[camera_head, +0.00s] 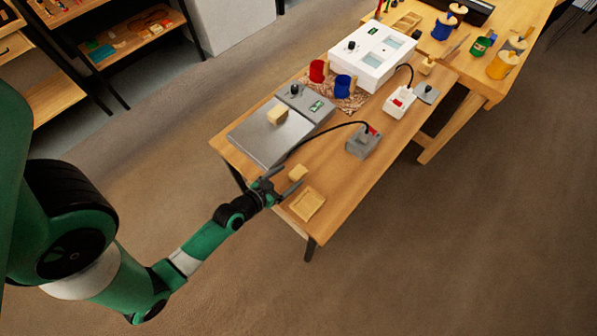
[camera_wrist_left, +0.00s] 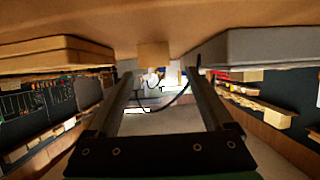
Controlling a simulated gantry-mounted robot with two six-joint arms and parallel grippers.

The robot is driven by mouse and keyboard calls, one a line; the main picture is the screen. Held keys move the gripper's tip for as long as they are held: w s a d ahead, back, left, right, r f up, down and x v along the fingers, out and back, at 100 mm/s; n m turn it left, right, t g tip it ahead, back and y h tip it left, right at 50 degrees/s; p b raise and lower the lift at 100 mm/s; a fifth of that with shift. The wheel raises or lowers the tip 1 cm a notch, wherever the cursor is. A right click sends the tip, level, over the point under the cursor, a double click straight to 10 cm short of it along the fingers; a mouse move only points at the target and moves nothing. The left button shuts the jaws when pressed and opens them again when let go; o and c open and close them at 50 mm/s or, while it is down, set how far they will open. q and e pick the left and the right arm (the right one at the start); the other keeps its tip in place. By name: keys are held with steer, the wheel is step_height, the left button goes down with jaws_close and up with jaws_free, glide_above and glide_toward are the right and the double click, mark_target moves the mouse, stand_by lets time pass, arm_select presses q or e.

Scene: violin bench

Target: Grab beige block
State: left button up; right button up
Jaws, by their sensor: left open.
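A small beige block (camera_head: 298,173) lies on the near end of the wooden bench, between the grey plate and a shallow wooden tray. My left gripper (camera_head: 291,175) is open, with its fingertips at the bench end on either side of the block's near edge. In the left wrist view, which looks upside down, the block (camera_wrist_left: 153,55) shows between the two spread finger ends, with nothing gripped. Another beige block (camera_head: 278,115) sits on the grey plate. My right gripper is not in view.
The wooden tray (camera_head: 307,204) lies close to the right of my left gripper. The flat grey plate device (camera_head: 258,139) is close on the other side. A black cable runs to a grey box (camera_head: 362,142) beyond the block. A white device (camera_head: 372,52) and cups stand farther back.

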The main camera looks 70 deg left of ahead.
mark_target(295, 175)
arm_select(q)
steer(key=shift+d+f+x, duration=0.15)
steer(key=shift+d+x, duration=0.05)
steer(key=shift+x, duration=1.2)
steer(key=shift+d+f+x, duration=0.15)
steer(key=shift+x, duration=1.2)
jaws_close()
